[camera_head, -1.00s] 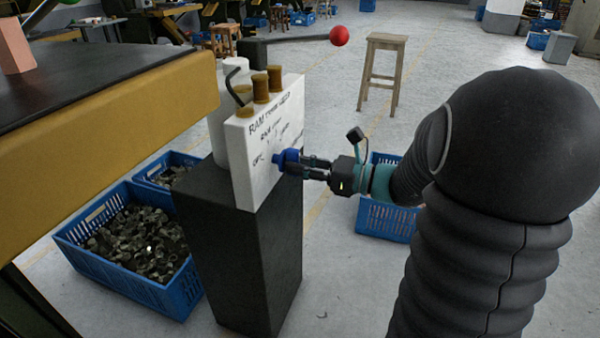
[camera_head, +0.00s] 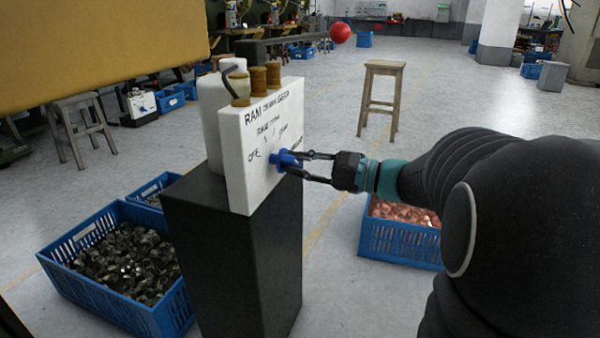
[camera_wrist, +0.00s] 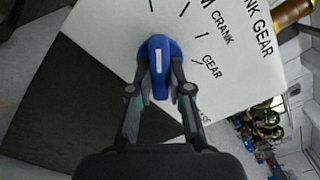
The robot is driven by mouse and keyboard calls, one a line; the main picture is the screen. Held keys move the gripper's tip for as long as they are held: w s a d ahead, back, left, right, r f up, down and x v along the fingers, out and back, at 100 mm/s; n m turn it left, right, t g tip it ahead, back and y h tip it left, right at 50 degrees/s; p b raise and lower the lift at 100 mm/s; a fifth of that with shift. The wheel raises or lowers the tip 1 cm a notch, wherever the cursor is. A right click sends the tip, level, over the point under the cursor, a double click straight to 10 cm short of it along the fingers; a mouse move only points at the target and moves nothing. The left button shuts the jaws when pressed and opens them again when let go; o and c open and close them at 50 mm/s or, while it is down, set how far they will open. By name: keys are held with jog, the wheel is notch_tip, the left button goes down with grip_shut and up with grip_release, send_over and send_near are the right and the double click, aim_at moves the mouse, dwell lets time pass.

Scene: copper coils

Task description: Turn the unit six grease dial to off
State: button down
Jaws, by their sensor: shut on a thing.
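The dial is a blue knob (camera_head: 284,160) on the front of a white panel (camera_head: 245,185) in the head view. OFF is lettered to the knob's left, with other labels and tick marks above it. In the wrist view the blue knob (camera_wrist: 158,84) carries a white stripe, close to upright in the picture. CRANK and GEAR labels lie to its right; OFF is not visible there. My gripper (camera_head: 298,163) reaches in from the right. In the wrist view my gripper (camera_wrist: 159,72) has a finger on each side of the knob and is shut on it.
The panel stands on a dark pedestal (camera_head: 235,260), with brass-coloured cups (camera_head: 257,79) on top. A red-balled lever (camera_head: 340,33) extends behind it. Blue crates (camera_head: 150,310) stand left and right on the floor.

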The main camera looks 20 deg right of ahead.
jog(key=shift+n, duration=0.6)
jog(key=c, duration=1.1)
grip_release()
jog(key=v, duration=1.2)
